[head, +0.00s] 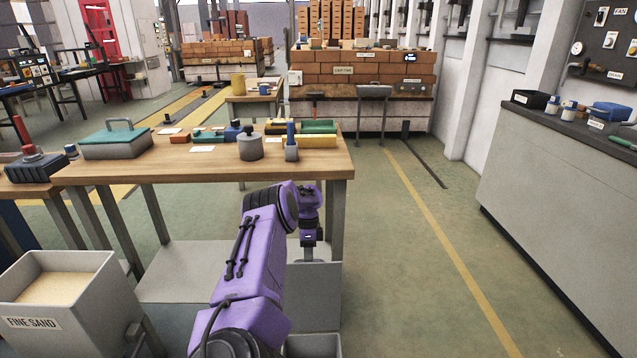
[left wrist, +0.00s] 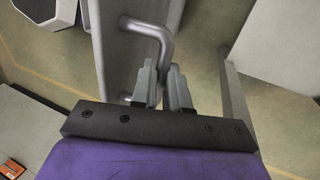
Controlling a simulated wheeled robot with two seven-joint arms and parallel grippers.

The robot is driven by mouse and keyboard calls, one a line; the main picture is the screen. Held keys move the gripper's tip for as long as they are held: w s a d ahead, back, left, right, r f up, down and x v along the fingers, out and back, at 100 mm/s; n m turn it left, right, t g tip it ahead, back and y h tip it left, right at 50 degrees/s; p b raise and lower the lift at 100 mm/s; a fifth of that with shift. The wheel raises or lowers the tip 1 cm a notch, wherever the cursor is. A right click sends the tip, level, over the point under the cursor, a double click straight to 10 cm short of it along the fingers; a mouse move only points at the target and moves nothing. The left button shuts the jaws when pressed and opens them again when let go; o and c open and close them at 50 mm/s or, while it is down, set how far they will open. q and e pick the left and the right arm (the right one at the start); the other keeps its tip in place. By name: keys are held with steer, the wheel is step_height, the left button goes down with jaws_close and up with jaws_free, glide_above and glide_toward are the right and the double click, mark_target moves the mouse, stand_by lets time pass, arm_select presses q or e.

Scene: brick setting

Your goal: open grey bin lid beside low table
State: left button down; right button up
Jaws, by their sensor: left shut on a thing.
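A grey bin (head: 318,295) stands at the right end of the wooden-topped table (head: 190,170), partly hidden behind my purple left arm. My left gripper (head: 308,238) points down at the top of the bin. In the left wrist view my gripper (left wrist: 161,90) is shut on a bent grey bar handle (left wrist: 150,28). The handle rises from a light grey slab, which looks like the bin lid (left wrist: 112,50). How far the lid is raised I cannot tell. My right gripper is in neither view.
An open box of sand (head: 60,287) marked FINE SAND stands at lower left. The table holds a grey box with a teal lid (head: 115,140), a round grey pot (head: 250,147) and coloured blocks. A grey counter (head: 560,190) runs along the right. The floor between is clear.

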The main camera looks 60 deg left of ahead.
arm_select(q)
steer(key=shift+s+f, duration=0.2)
steer(key=shift+f, duration=0.05)
